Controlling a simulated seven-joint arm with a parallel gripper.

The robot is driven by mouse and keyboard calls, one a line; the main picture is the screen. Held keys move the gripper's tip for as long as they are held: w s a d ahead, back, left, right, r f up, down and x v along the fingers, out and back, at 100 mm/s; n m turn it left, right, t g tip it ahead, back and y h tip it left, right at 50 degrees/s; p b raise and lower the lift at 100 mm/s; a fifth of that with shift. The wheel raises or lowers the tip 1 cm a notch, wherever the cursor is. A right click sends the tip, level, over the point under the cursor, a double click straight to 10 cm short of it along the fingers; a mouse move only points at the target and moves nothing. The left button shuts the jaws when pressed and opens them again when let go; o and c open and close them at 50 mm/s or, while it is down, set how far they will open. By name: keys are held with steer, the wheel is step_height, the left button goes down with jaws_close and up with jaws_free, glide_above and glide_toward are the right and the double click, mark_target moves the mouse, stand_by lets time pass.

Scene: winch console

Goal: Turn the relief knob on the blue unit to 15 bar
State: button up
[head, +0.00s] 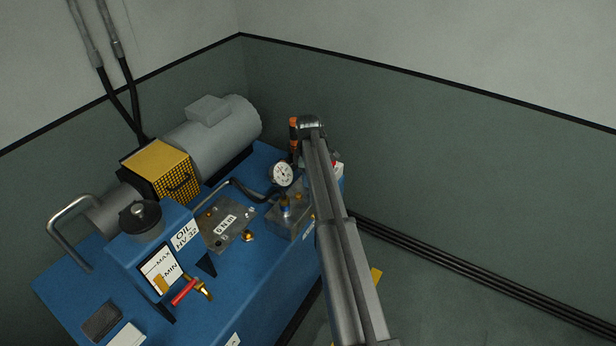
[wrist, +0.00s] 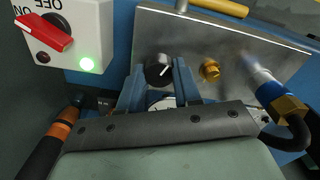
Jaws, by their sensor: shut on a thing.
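The relief knob (wrist: 158,70) is a round black knob with a white pointer mark, on a bare metal block (wrist: 225,38) in the wrist view. My gripper (wrist: 160,78) has one blue-grey finger on each side of the knob and is shut on it. The white pressure gauge (head: 282,175) stands on the blue unit (head: 253,290) in the head view; its needle is too small to read. Part of a white dial shows low between my fingers in the wrist view. My arm hides the knob and the fingertips in the head view.
A white switch box with a red ON/OFF handle (wrist: 42,35) and lit green lamp (wrist: 87,64) is left of my gripper. A brass fitting (wrist: 209,70) and a hose fitting (wrist: 262,85) are to the right. An orange-and-black part (wrist: 55,135) is at lower left.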

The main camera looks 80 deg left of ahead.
steer(key=m, duration=0.5)
steer(key=shift+m, duration=0.3)
steer(key=m, duration=0.5)
steer(key=shift+w, duration=0.15)
steer(key=m, duration=0.5)
steer(key=shift+m, duration=0.4)
steer(key=m, duration=0.5)
steer(key=shift+w+m, duration=0.1)
steer(key=shift+m, duration=0.2)
steer(key=o, duration=1.1)
steer(key=shift+c, duration=0.2)
steer(key=shift+r, duration=0.1)
